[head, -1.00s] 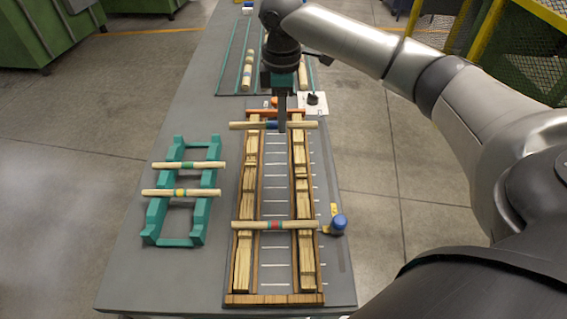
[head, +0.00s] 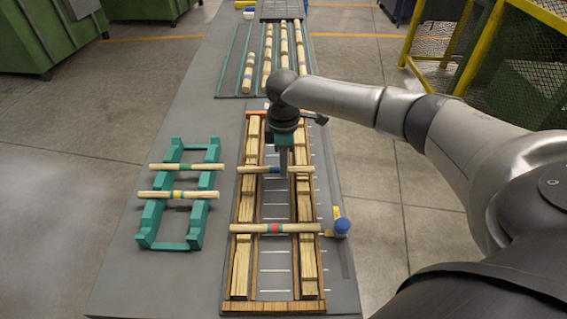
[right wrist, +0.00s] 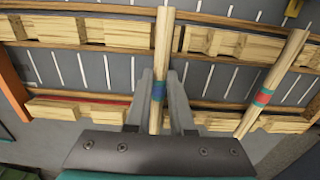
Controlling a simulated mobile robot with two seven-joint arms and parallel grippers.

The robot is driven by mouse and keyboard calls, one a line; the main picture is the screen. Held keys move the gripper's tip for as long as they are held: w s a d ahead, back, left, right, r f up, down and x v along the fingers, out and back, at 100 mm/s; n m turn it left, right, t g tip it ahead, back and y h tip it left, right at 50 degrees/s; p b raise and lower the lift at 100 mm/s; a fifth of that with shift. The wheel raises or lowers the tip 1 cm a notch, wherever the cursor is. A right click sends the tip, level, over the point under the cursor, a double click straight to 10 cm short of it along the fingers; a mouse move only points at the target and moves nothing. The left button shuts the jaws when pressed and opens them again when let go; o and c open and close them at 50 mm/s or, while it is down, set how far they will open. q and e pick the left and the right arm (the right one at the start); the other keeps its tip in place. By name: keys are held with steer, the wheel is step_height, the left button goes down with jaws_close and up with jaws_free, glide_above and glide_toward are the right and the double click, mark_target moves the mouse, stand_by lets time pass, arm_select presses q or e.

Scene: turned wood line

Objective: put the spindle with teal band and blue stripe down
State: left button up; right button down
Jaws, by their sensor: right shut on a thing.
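The spindle with teal band and blue stripe (head: 253,170) lies crosswise over the two notched rails of the wooden rack (head: 273,307). My right gripper (head: 283,169) is shut on it near the coloured band. In the right wrist view the spindle (right wrist: 163,45) stands between the fingers (right wrist: 160,100), with the blue and teal band at the fingertips. I cannot tell whether it touches the rails or hangs just above them. A spindle with a red stripe and teal band (head: 250,228) lies across the same rails, nearer; it also shows in the right wrist view (right wrist: 285,62). My left gripper is not in view.
A teal rack (head: 150,217) at the left holds a green-banded spindle (head: 165,166) and a yellow-striped one (head: 155,194). Several spindles lie on the lined mat (head: 229,80) at the back. A blue-topped object (head: 342,226) sits right of the wooden rack.

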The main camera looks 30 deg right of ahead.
steer(key=shift+f, duration=0.1)
steer(key=c, duration=0.8)
jaws_free()
step_height(320, 180, up, 12)
steer(key=shift+r+p, duration=0.2)
steer(key=shift+p, duration=1)
